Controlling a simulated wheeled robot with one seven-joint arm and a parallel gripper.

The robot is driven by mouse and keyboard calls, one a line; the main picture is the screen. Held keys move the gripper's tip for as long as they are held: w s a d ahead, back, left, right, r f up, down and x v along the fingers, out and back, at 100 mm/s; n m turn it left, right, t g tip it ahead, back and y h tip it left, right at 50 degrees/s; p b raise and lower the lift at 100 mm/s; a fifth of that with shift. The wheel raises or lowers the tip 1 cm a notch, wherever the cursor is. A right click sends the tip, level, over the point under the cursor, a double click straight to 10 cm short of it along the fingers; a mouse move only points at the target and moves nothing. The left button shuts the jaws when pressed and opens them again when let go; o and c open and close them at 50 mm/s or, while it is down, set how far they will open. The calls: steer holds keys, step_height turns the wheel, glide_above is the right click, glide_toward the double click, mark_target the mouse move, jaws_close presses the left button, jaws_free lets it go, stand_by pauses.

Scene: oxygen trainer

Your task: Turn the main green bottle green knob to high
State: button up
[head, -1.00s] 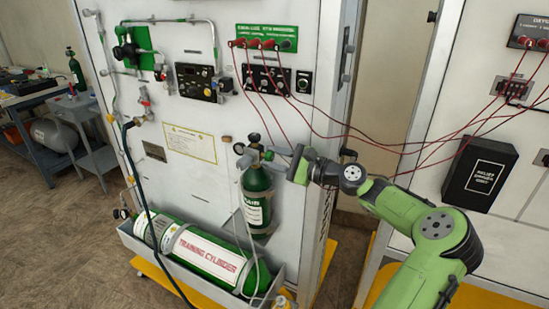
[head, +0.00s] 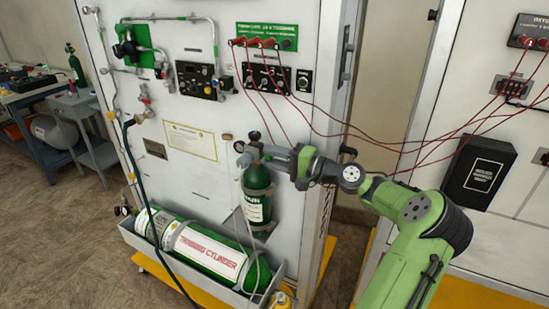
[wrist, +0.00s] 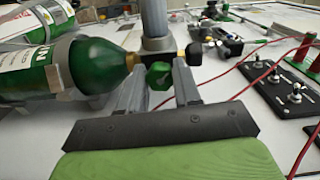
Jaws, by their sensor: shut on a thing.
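The main green bottle (head: 257,185) stands upright against the white panel, with a pale label and a valve and gauge on top. In the wrist view the bottle (wrist: 98,66) lies sideways at the left. Its green knob (wrist: 158,74) sits beside the bottle's neck, between the two grey fingers of my gripper (wrist: 161,82). The fingers are shut on the knob. In the head view my gripper (head: 272,153) reaches the bottle's top from the right and hides the knob. The knob's setting cannot be read.
A horizontal training cylinder (head: 210,250) lies in a grey tray below the bottle. Red cables (head: 345,122) hang from the panel above and to the right of my arm. A black box (head: 478,172) is on the right panel.

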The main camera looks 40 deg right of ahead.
steer(key=n+b, duration=0.1)
steer(key=n, duration=0.1)
steer(key=n+b, duration=0.1)
steer(key=n, duration=0.1)
steer(key=shift+f+n, duration=0.2)
steer(key=shift+n, duration=0.1)
steer(key=shift+n+b, duration=0.95)
steer(key=shift+n, duration=0.85)
steer(key=o, duration=1.1)
steer(key=shift+r, duration=0.1)
steer(key=shift+c, duration=0.2)
steer(key=p+v, duration=0.3)
steer(key=v, duration=1.2)
steer(key=shift+s, duration=0.4)
steer(key=shift+d, duration=0.15)
